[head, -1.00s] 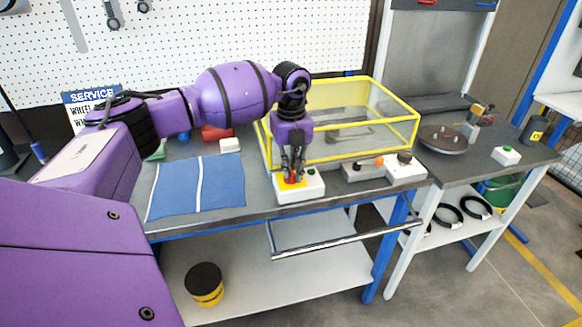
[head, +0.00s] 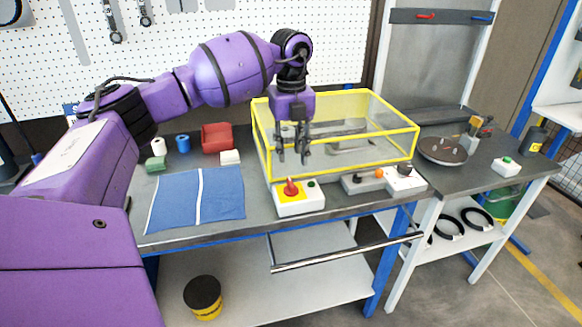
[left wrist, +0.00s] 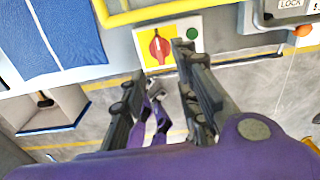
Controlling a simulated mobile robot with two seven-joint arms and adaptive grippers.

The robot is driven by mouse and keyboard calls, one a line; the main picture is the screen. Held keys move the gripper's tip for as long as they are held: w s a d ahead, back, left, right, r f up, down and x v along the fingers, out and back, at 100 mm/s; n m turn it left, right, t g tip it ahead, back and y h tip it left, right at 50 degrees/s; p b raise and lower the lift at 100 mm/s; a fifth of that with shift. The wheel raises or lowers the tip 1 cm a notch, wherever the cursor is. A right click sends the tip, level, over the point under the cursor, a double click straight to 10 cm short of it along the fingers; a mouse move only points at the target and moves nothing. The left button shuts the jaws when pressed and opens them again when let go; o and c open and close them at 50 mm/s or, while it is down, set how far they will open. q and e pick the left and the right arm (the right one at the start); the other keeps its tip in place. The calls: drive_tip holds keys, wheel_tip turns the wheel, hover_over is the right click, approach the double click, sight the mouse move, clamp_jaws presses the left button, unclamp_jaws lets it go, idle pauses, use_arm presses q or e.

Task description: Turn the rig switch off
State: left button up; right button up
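The rig switch is a red rotary knob (head: 290,187) on a yellow plate, set in a white box (head: 299,207) at the front edge of the bench. A dark green button or lamp (head: 311,184) sits beside it. In the left wrist view the red knob (left wrist: 159,47) is fully visible, its grip roughly upright in the picture, with the green spot (left wrist: 192,33) to its right. My left gripper (head: 293,158) is open and empty, above the switch box and apart from the knob. My right gripper cannot be made out in these views.
A yellow-framed clear guard (head: 345,157) stands just behind the switch box. A control unit with an orange knob (head: 379,174) sits to the right. A blue mat (head: 220,193) lies left. A red bin (head: 217,138) stands behind it. A rail (head: 345,252) runs along the front.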

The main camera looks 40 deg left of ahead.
use_arm(q)
wheel_tip(320, 180, up, 2)
drive_tip(key=shift+r, duration=0.25)
idle(0.5)
